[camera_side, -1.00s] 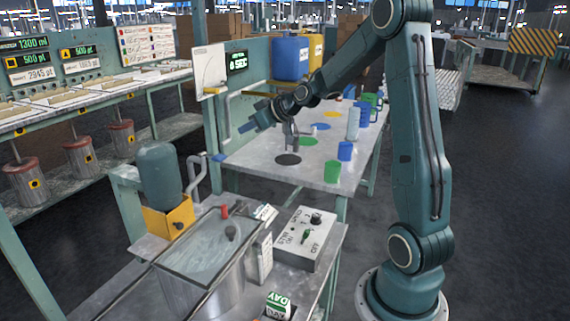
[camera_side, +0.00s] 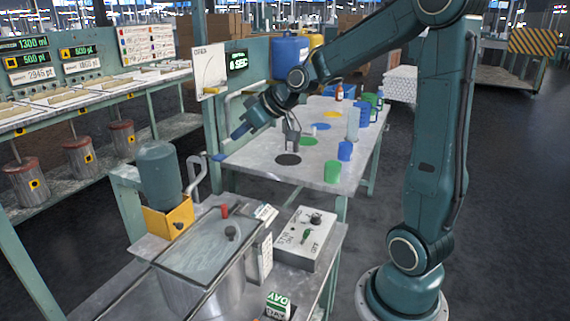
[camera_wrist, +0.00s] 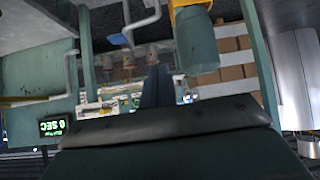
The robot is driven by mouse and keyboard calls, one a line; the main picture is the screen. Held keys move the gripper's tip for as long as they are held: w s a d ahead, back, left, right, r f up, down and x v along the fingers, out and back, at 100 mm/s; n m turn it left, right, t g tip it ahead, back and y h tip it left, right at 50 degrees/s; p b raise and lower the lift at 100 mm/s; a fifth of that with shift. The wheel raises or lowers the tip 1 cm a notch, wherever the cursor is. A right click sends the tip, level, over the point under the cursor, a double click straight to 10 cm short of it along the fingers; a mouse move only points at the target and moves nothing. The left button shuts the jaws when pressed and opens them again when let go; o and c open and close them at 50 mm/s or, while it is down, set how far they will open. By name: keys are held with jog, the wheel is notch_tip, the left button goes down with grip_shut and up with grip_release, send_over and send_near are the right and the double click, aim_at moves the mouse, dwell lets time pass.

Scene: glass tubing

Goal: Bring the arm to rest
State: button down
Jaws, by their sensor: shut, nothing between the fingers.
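In the side view my arm reaches left from its raised elbow across the far grey table (camera_side: 255,160). My gripper (camera_side: 240,131) is a narrow dark blue tip, angled down and left, above the table's left edge and apart from the cups. Its fingers look closed together with nothing held. In the wrist view the gripper (camera_wrist: 157,88) shows as a dark blue shape in the middle; that view is upside down and its lower part is filled by a dark body. A grey forked piece (camera_side: 292,138) shows under my wrist; I cannot tell what it belongs to.
Coloured discs and several blue and green cups stand on the far table, including a green cup (camera_side: 332,171) and a blue cup (camera_side: 345,151). A white panel (camera_side: 209,70) and a "0 SEC" display (camera_side: 237,61) stand behind my gripper. A water bath (camera_side: 215,245) is in front.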

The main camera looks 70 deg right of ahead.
jog(key=s+a+g, duration=0.1)
jog(key=s+a, duration=0.3)
jog(key=s, duration=0.4)
jog(key=s+a+g, duration=0.1)
jog(key=s+a, duration=0.4)
jog(key=s, duration=0.3)
jog(key=s+a+m+g, duration=0.1)
jog(key=s+a, duration=0.3)
jog(key=s, duration=0.4)
jog(key=shift+s+a+g+h, duration=0.2)
jog(key=shift+g+h, duration=0.1)
jog(key=shift+g, duration=0.3)
